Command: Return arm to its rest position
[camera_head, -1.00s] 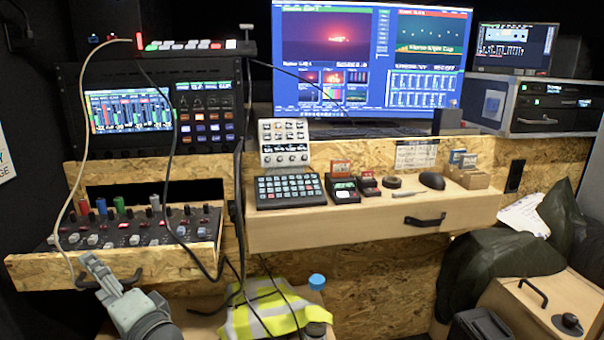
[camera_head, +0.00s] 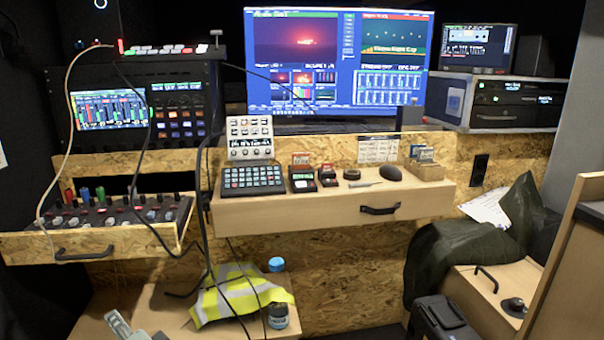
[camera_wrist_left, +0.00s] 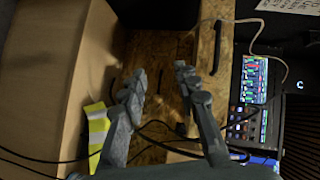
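My left gripper (camera_head: 118,326) is at the bottom left edge of the head view, below the plywood drawer (camera_head: 150,240) with its black handle (camera_head: 85,255). It is apart from that handle. Only its finger part shows there; most of the arm is cut off. In the left wrist view, the two grey fingers (camera_wrist_left: 160,80) stand apart with nothing between them, so the gripper is open and empty. A drawer handle (camera_wrist_left: 218,50) shows beyond the fingers. My right gripper is in neither current view.
The plywood drawer stands out below the mixer rack (camera_head: 130,115). A yellow vest (camera_head: 235,292) and a blue-capped bottle (camera_head: 277,265) are on the low wooden surface. Black cables (camera_head: 205,220) hang in front of the desk (camera_head: 320,212). A wooden cabinet (camera_head: 575,270) stands at right.

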